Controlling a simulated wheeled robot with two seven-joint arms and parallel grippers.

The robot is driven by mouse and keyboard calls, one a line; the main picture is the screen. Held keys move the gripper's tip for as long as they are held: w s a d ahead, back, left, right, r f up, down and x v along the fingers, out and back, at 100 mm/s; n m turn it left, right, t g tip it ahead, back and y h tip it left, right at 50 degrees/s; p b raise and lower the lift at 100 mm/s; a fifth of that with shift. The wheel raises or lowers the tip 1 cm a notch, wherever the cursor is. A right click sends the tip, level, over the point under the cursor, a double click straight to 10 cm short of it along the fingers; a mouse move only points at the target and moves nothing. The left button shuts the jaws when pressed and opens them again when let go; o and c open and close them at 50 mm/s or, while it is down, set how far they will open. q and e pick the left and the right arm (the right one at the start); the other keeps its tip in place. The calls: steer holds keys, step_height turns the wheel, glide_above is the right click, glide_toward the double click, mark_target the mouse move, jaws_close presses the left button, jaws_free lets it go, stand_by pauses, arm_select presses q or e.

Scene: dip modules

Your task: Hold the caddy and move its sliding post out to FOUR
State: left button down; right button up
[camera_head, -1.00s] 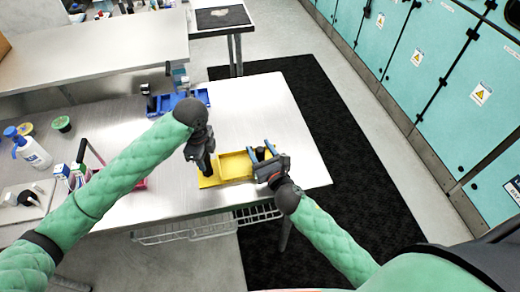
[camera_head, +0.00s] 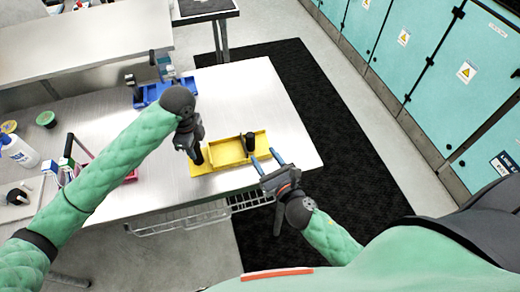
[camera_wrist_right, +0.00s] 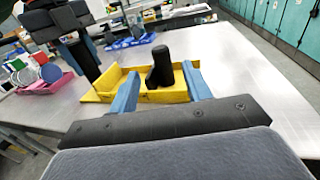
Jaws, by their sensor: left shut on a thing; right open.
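The yellow caddy (camera_head: 226,154) lies on the metal table near its front edge. It also shows in the right wrist view (camera_wrist_right: 105,86). A black sliding post (camera_head: 250,143) stands upright at the caddy's right part; in the right wrist view the post (camera_wrist_right: 160,68) appears between my blue fingers. My left gripper (camera_head: 197,156) is shut on the caddy's left end, its fingertips partly hidden. My right gripper (camera_head: 267,160) is open and empty, on the near right side of the caddy, apart from the post. No FOUR mark can be read.
A blue tray (camera_head: 160,93) lies at the back of the table. A white bottle (camera_head: 20,152) and small cartons stand at the left. A pink tray (camera_wrist_right: 68,85) shows in the right wrist view. The table's right part is clear.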

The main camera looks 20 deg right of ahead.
steer(key=shift+v, duration=1)
arm_select(q)
steer(key=c, duration=0.9)
jaws_free()
steer(key=shift+c, duration=0.2)
steer(key=shift+r, duration=0.1)
step_height(320, 180, up, 5)
steer(key=p, duration=0.5)
steer(key=shift+r, duration=0.1)
steer(key=shift+r+p, duration=0.35)
steer(key=shift+r, duration=0.7)
arm_select(e)
step_height(320, 180, up, 6)
steer(key=shift+f, duration=0.15)
arm_select(q)
steer(key=shift+r, duration=0.1)
